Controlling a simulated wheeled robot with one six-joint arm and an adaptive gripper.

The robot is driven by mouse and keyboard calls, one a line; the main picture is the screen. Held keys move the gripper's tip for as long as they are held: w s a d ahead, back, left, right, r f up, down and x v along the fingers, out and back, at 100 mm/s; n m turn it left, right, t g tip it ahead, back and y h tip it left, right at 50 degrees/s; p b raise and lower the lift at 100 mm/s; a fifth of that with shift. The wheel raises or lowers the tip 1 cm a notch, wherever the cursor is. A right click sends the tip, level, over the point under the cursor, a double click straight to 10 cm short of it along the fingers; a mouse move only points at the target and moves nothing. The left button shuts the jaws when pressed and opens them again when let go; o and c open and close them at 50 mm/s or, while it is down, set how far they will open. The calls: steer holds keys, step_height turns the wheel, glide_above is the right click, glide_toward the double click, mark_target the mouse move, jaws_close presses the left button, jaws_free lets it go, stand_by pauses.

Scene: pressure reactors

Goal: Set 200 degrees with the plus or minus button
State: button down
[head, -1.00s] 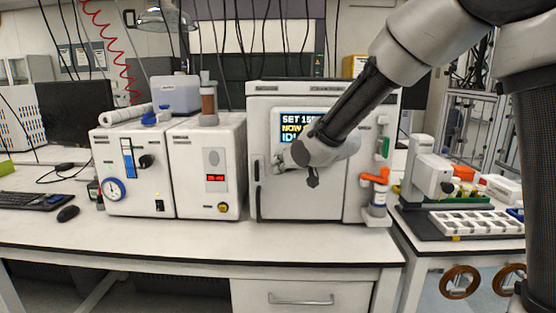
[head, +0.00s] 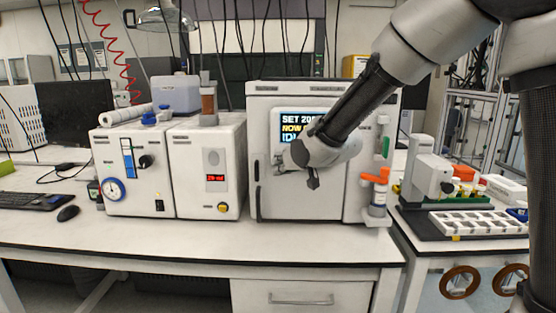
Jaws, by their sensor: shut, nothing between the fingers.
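The white reactor unit (head: 285,205) stands on the bench in the head view. Its dark display (head: 297,121) reads "SET 20" with a further character partly hidden by my arm, then a yellow "NOW" line and a blue line starting "ID". My gripper (head: 279,163) is at the front panel, below the left part of the display. It is shut and holds nothing. The plus and minus buttons are not visible behind my gripper and wrist. I cannot tell whether the fingertips touch the panel.
A white module with a red readout (head: 215,178) and one with a round gauge (head: 113,189) stand to the left. An orange-topped bottle (head: 377,192) is at the reactor's right side. A white rack (head: 480,224) lies further right. The bench front (head: 190,239) is clear.

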steer(key=shift+s, duration=0.15)
steer(key=s, duration=0.4)
steer(key=shift+s+a, duration=0.1)
steer(key=shift+s, duration=0.3)
stand_by(0.6)
steer(key=s+d+f+n+g+h, duration=0.1)
steer(key=s+d+f+g+h, duration=0.2)
steer(key=s+d+f+g, duration=0.45)
steer(key=s+d+r+m+t+h, duration=0.1)
steer(key=s+d+r, duration=0.3)
steer(key=s+d, duration=0.6)
steer(key=s+d+r+m+h, duration=0.3)
steer(key=s+d, duration=0.8)
steer(key=d, duration=0.8)
steer(key=shift+r+m+t, duration=0.35)
steer(key=shift+r+m, duration=0.35)
steer(key=shift+r, duration=0.05)
